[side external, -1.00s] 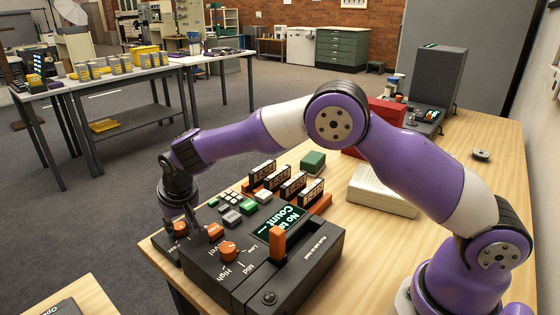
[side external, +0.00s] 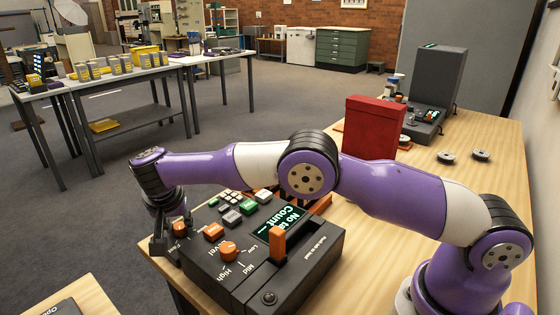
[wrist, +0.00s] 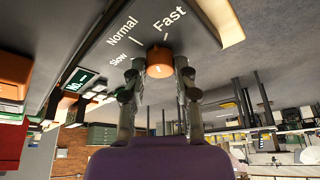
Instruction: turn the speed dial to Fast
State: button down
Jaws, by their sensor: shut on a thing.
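The speed dial (wrist: 159,62) is an orange round knob on the dark control box (side external: 310,268). In the wrist view it sits between the two fingers of my gripper (wrist: 158,82), which is shut on it. Slow (wrist: 118,60), Normal (wrist: 122,31) and Fast (wrist: 170,18) are printed around it. Tick lines show near Normal and Fast; I cannot tell clearly which mark the dial points at. In the side view the dial (side external: 180,228) shows at the box's left end, with my gripper (side external: 166,240) tilted beside it.
The box also carries a Level dial (side external: 229,251), an orange lever (side external: 278,245), a screen (side external: 284,222) and several buttons. A red box (side external: 371,127) stands behind my arm. A grey device (side external: 438,78) is at the back of the table. Open floor lies to the left.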

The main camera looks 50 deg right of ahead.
jog(key=shift+f, duration=0.1)
dwell(0.3)
jog(key=c, duration=0.6)
grip_release()
jog(key=v, duration=0.5)
jog(key=shift+s+a, duration=0.1)
jog(key=s+a, duration=0.7)
jog(key=s, duration=0.2)
jog(key=shift+a, duration=0.4)
jog(key=shift+w, duration=0.1)
